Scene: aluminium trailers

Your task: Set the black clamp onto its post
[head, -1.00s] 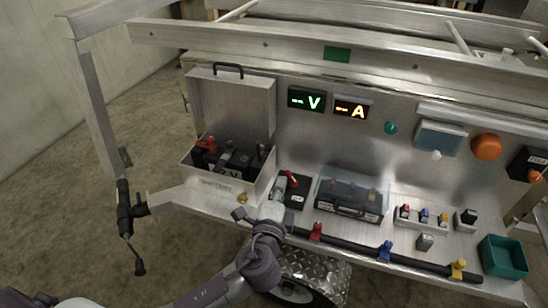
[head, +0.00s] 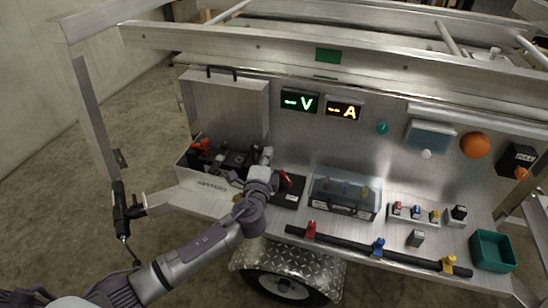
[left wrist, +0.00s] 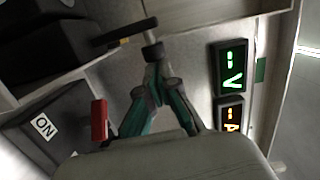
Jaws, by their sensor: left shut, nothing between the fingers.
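The battery box (head: 207,183) stands open at the left of the trailer shelf, with dark batteries inside. A red clamp (head: 201,146) shows at its left. My left gripper (head: 267,152) is over the right end of the box. In the left wrist view its teal fingers (left wrist: 152,52) meet at the tips, shut and empty. A dark bar (left wrist: 122,35) lies just beyond the tips, by a grey upright piece; it may be the black clamp, but I cannot tell. The black clamp and its post are not clear in the head view, partly behind my gripper. My right gripper is not in view.
A black switch box with a red lever (head: 286,180) sits right of the battery box; its ON label shows in the left wrist view. A clear-lidded case (head: 345,194), small coloured parts and a teal bin (head: 492,250) stand further right. The raised lid (head: 228,112) is behind.

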